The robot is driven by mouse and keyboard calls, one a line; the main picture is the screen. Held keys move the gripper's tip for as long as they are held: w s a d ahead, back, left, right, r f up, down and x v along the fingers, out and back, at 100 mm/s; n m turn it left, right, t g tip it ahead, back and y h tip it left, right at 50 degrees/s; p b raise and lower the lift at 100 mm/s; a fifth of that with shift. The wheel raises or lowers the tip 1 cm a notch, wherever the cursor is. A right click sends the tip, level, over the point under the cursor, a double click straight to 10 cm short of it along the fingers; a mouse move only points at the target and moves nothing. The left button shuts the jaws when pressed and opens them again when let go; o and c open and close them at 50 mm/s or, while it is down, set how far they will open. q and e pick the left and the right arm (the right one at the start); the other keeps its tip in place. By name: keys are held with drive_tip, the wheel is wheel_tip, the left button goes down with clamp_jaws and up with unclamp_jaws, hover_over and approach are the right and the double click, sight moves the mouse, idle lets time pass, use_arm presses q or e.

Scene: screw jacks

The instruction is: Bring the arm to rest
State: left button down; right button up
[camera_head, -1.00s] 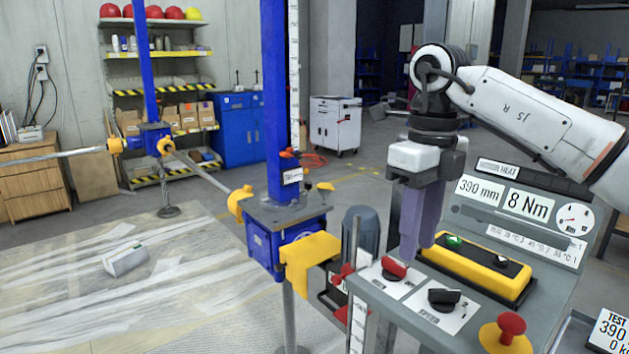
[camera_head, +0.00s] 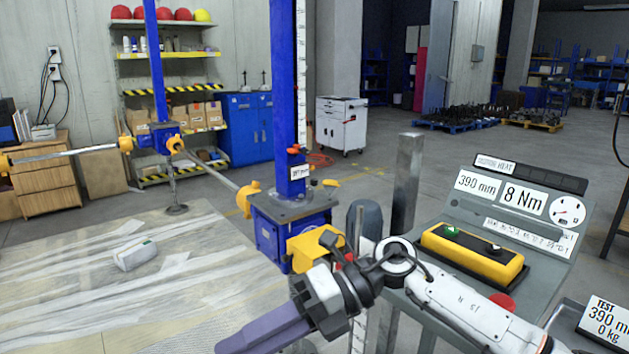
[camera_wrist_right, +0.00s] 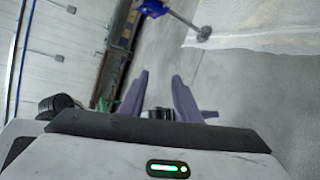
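My right arm comes in from the lower right of the head view. It is low, in front of the control console (camera_head: 455,290). My right gripper (camera_head: 228,346) points to the lower left, with its purple fingers at the bottom edge of the picture. The right wrist view shows the gripper (camera_wrist_right: 159,82) with its two purple fingers apart and no object held between them. The arm and wrist hide the console's knobs and part of the yellow block (camera_head: 318,243) on the jack. My left gripper is not in view.
The blue screw jack (camera_head: 268,232) with its tall blue column stands just beyond my right wrist. A yellow button box (camera_head: 470,258) sits on the console. A small grey-white box (camera_head: 135,254) lies on the pale sheeted surface at left. Open floor lies behind.

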drive_tip(key=w+d+f+m+t+h, duration=0.1)
drive_tip(key=d+f+m+t, duration=0.5)
drive_tip(key=m, duration=0.5)
drive_tip(key=w+d+f+m+t+h, duration=0.15)
drive_tip(key=f+m+t, duration=0.25)
drive_tip(key=m+t, duration=0.55)
drive_tip(key=w+d+f+m+t+h, duration=0.15)
drive_tip(key=d+f+m+t, duration=0.4)
drive_tip(key=m, duration=0.65)
drive_tip(key=s+d+f+m+g+h, duration=0.3)
drive_tip(key=s+d+f, duration=0.3)
drive_tip(key=s+f, duration=0.4)
drive_tip(key=s+d+f+m+g+h, duration=0.3)
drive_tip(key=s+d+f+m, duration=0.3)
drive_tip(key=s+f, duration=0.4)
wheel_tip(320, 180, down, 2)
drive_tip(key=shift+s+d+f+g+h, duration=0.1)
drive_tip(key=shift+s+d+g+h, duration=0.35)
drive_tip(key=shift+g, duration=0.45)
drive_tip(key=shift+w, duration=0.15)
